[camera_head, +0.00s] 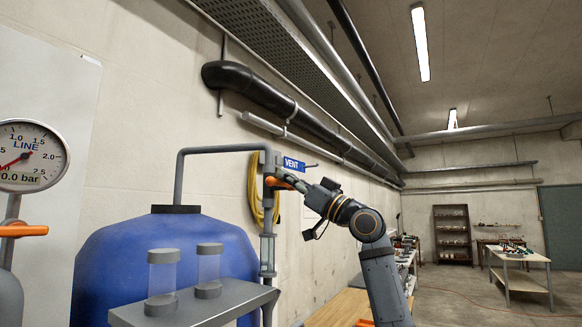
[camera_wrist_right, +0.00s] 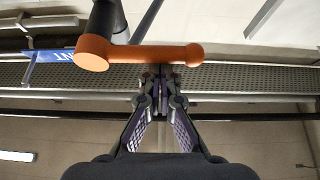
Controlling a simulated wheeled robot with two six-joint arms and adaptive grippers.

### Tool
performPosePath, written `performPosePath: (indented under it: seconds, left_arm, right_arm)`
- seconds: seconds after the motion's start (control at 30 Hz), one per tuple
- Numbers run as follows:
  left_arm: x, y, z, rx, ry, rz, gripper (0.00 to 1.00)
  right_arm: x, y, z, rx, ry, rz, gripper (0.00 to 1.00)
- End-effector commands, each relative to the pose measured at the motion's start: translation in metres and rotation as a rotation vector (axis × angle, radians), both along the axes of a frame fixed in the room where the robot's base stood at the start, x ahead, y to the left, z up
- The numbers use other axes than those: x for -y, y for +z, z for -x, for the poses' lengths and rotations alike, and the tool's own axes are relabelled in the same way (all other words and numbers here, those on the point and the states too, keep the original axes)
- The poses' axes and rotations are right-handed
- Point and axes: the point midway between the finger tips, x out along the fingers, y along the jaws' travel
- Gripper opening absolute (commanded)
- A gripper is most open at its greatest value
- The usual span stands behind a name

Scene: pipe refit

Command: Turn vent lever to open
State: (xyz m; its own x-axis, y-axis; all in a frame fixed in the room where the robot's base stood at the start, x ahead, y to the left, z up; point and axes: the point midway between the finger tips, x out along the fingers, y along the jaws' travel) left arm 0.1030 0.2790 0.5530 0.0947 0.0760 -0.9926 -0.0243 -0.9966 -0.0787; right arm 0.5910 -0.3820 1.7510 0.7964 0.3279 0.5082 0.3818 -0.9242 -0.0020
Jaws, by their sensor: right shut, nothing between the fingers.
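The orange vent lever (camera_head: 277,183) sits on the grey pipe just below the blue VENT sign (camera_head: 294,164). In the right wrist view the lever (camera_wrist_right: 145,54) lies crosswise, its larger round end at the left and its smaller end at the right. My right gripper (camera_head: 296,184) reaches in from the right at the lever. In the wrist view its fingertips (camera_wrist_right: 160,78) are together just below the lever's right part, with nothing between them. I cannot tell whether they touch the lever. My left gripper is not in view.
A blue tank (camera_head: 150,255) stands behind a grey shelf (camera_head: 200,303) with two clear cylinders. A LINE gauge (camera_head: 30,155) showing 0.0 bar and another orange handle (camera_head: 22,231) are at the far left. A yellow hose (camera_head: 255,190) hangs on the wall. Open floor lies at the right.

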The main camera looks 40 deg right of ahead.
Motion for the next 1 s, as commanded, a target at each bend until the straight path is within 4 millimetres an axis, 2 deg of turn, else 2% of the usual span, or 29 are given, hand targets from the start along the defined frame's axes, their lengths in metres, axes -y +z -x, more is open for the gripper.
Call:
performPosePath:
  seconds: [0.43, 1.0]
  left_arm:
    - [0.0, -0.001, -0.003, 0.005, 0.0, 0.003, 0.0]
    - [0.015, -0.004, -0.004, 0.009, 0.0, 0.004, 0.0]
  right_arm:
    - [-0.005, -0.001, 0.0, 0.003, 0.001, 0.01, 0.0]
    - [-0.005, -0.009, 0.003, 0.042, 0.001, 0.104, 0.0]
